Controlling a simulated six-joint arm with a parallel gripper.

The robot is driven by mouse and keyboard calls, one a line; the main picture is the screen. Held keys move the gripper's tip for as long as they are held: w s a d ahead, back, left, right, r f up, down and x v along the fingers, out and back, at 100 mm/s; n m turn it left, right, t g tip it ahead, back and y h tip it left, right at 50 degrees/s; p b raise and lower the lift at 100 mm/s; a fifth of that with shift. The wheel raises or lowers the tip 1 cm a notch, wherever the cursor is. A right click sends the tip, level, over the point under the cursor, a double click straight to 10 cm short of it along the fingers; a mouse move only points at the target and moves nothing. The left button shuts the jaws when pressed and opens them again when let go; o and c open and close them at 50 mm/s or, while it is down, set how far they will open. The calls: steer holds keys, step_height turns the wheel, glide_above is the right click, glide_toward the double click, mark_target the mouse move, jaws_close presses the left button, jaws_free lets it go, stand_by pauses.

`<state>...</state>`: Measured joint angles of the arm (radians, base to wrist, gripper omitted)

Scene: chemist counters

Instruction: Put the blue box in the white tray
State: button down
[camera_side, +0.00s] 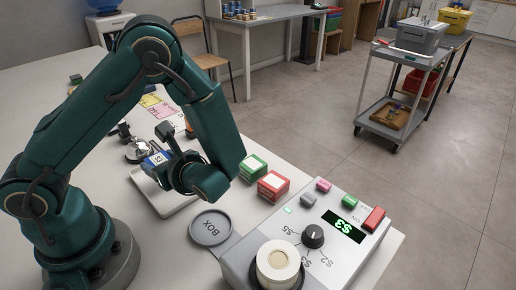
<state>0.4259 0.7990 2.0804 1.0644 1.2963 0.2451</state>
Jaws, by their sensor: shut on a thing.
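The blue box (157,159) has a white label with dark marks on it. My gripper (161,157) is shut on it. The white tray (181,206) is shallow and lies on the counter below and around the box in the picture. The box appears to be over the tray's far left part. My gripper and wrist hide much of the tray's right side. I cannot tell whether the box touches the tray's floor or hangs above it.
A green-and-white box (252,168) and a red-and-white box (273,186) stand right of my wrist. A grey console (300,245) with knob and display fills the front right. A shiny metal object (137,150) stands behind the tray.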

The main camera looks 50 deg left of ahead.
steer(key=shift+f, duration=1.6)
steer(key=shift+c, duration=0.6)
jaws_free()
steer(key=shift+f, duration=0.1)
